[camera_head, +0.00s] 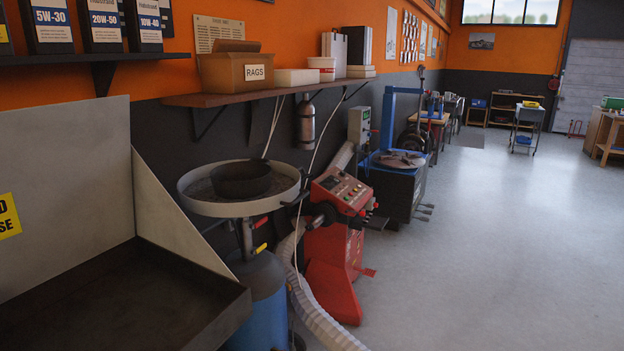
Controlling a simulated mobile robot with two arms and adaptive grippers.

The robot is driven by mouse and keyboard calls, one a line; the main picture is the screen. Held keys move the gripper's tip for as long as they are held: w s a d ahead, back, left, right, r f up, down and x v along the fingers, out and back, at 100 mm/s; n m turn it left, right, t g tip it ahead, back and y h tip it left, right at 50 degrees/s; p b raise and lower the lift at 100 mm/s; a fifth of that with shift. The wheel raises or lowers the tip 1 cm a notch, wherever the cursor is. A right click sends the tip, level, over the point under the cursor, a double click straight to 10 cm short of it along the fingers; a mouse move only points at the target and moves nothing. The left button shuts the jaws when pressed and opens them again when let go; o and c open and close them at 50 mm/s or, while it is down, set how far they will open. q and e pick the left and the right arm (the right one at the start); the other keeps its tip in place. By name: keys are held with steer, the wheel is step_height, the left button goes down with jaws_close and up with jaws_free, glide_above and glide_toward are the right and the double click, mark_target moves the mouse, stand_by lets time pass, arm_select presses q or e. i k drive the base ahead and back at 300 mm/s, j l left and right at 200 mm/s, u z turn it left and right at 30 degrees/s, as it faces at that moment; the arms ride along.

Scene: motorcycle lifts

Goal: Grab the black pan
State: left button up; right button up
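The black pan (241,180) is a round, dark, shallow vessel. It sits inside a wide round light-grey basin (240,208) on top of a blue drum-like stand, left of the picture's middle. The pan looks upright and stands apart from the basin's near rim. Neither of my grippers shows in this view.
A grey tray with a high back panel (70,190) fills the lower left. A red machine (335,250) and a ribbed hose (310,310) stand right of the basin. A wall shelf (270,95) with boxes hangs above. The grey floor (500,260) at right is clear.

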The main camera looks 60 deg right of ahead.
mark_target(252, 178)
steer(key=z, duration=1.45)
steer(key=u, duration=0.4)
steer(key=i+l+u, duration=0.1)
steer(key=l+u, duration=0.15)
steer(key=u, duration=0.2)
steer(key=i+l+u, duration=0.1)
steer(key=l+u, duration=0.2)
steer(key=u, duration=0.15)
steer(key=l+u, duration=0.65)
steer(key=u, duration=0.25)
